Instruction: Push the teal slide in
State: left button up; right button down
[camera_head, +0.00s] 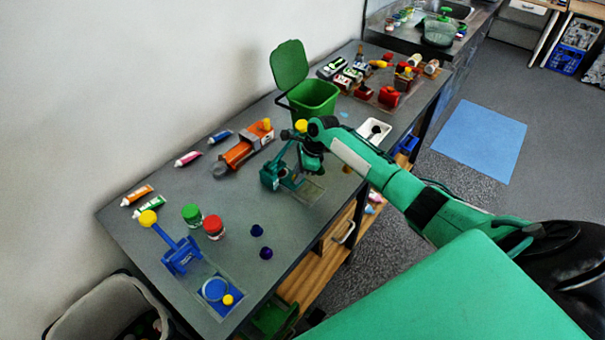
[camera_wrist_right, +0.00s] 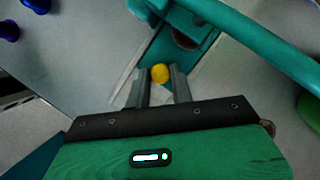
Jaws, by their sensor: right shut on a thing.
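The teal press (camera_head: 272,177) stands on the grey table near its middle, with a yellow-knobbed lever (camera_head: 301,126) rising from it. In the wrist view its teal slide (camera_wrist_right: 160,46) lies in a pale track, with a dark round recess partly hidden by the teal lever arm (camera_wrist_right: 245,35). A small yellow knob (camera_wrist_right: 160,73) is at the slide's near end. My right gripper (camera_wrist_right: 162,76) is shut on this knob, one finger on each side. In the head view the right gripper (camera_head: 312,160) is just right of the press, its fingertips hard to make out. My left gripper is out of view.
A blue press (camera_head: 181,256) with a yellow-knobbed lever stands at the near left. Red and green jars (camera_head: 213,227), two dark blue pieces (camera_head: 257,230) and paint tubes lie nearby. An orange device (camera_head: 238,155) and green bin (camera_head: 314,98) are behind. A white tray (camera_head: 375,131) sits right.

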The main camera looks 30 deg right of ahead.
jog(key=shift+w+r, duration=0.15)
jog(key=c, duration=1.4)
grip_release()
jog(key=shift+a, duration=0.1)
jog(key=shift+o, duration=0.8)
jog(key=shift+w, duration=0.1)
jog(key=b+v, duration=0.3)
jog(key=v, duration=1)
jog(key=shift+r, duration=0.25)
jog(key=shift+f, duration=0.1)
